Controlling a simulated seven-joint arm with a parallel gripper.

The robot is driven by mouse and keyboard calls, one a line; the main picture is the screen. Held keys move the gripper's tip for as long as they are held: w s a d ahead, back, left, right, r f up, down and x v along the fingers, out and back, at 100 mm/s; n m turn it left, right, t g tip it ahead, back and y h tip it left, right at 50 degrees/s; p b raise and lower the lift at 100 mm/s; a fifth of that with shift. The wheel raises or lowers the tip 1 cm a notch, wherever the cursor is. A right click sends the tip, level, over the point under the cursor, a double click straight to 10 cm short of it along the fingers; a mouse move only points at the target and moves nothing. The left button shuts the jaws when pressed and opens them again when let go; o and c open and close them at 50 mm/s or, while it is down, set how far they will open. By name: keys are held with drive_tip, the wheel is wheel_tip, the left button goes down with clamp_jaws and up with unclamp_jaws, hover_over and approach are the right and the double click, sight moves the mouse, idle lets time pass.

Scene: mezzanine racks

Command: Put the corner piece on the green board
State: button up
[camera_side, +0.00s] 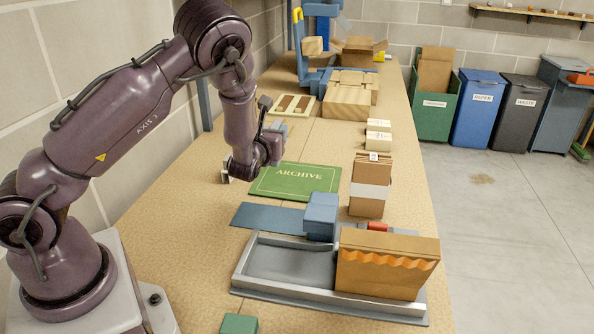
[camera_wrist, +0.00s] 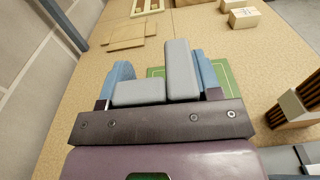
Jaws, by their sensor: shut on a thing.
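My gripper (camera_wrist: 163,80) is shut on a grey corner piece (camera_wrist: 182,72), an L-shaped block with one low arm and one taller arm. A blue finger shows on each side of it. In the side view my gripper (camera_side: 268,143) is over the table by the upper left of the green board, and the piece is mostly hidden behind my wrist. The green board (camera_side: 310,188), marked ARCHIVE, lies flat with nothing on it. In the wrist view part of the green board (camera_wrist: 236,84) shows beyond the fingers, partly covered by the piece. I cannot tell its height above the table.
A blue mat (camera_side: 262,217) and a blue stepped block (camera_side: 321,213) are in front of the board. An upright cardboard stack (camera_side: 370,190) stands right of the board.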

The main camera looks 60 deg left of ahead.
drive_tip(key=shift+w+a+f, duration=0.9)
drive_tip(key=shift+w+f, duration=1)
drive_tip(key=shift+f, duration=0.2)
drive_tip(key=shift+w+a+f, duration=0.9)
drive_tip(key=shift+w+f, duration=1.05)
drive_tip(key=shift+f, duration=0.15)
drive_tip(key=shift+w+a+f, duration=0.9)
drive_tip(key=shift+w+f, duration=1)
drive_tip(key=shift+f, duration=0.2)
drive_tip(key=shift+f, duration=0.1)
drive_tip(key=o, duration=0.9)
